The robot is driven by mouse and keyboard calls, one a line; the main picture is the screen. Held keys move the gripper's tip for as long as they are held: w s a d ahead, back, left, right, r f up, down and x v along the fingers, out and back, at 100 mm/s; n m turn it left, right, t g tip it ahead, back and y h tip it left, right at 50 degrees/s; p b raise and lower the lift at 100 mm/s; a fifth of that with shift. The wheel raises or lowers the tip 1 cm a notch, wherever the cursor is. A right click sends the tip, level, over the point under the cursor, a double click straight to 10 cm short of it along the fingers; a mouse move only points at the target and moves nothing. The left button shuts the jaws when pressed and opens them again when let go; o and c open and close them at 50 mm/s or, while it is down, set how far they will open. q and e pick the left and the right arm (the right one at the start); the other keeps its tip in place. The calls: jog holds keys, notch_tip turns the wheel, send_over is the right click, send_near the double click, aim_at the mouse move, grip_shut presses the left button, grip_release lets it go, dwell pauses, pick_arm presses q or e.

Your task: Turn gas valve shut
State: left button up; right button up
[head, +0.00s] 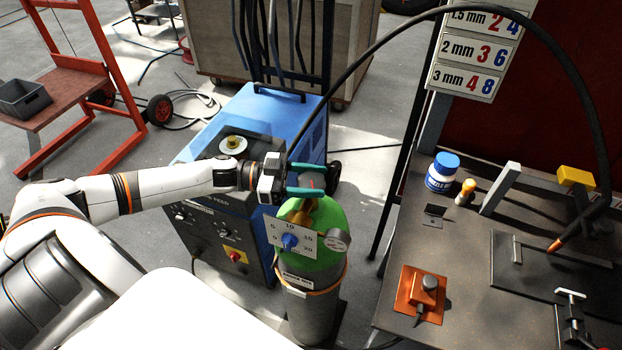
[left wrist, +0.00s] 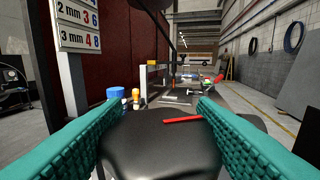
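The gas cylinder (head: 318,306) stands upright, grey with a green shoulder (head: 326,220). A dial plate with a blue knob (head: 290,242) and a small round gauge (head: 336,240) are on its front. My left gripper (head: 318,181) reaches in from the left above the cylinder's top, its teal fingers apart. In the left wrist view the fingers (left wrist: 160,104) lie on both sides of a dark rounded valve wheel (left wrist: 160,150) with a red bar (left wrist: 183,120). I cannot tell whether they touch it. The fingers mostly hide the valve in the head view. My right gripper is not in view.
A blue welding machine (head: 262,115) stands behind and left of the cylinder. A workbench (head: 465,275) is on the right, with a blue-lidded jar (head: 441,173) and an orange block (head: 421,292).

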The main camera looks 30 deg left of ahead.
pick_arm(q)
jog(key=shift+c, duration=1.1)
jog(key=shift+f+m+g+h+b, duration=0.2)
jog(key=shift+m+g+h+b, duration=0.15)
jog(key=shift+g+b, duration=0.4)
jog(key=m+g+h+b, duration=0.1)
jog(key=m+g+b, duration=0.1)
jog(key=g+b, duration=0.1)
jog(key=shift+w+m+g+b, duration=0.1)
jog(key=shift+m+g+b, duration=0.2)
jog(key=shift+b, duration=0.25)
jog(key=shift+r+m+g+h+b, duration=0.15)
jog(key=shift+m+g+h+b, duration=0.1)
jog(key=shift+m+g+b, duration=1.45)
jog(key=shift+n+g+p, duration=0.25)
jog(key=shift+g+p, duration=0.2)
jog(key=o, duration=1)
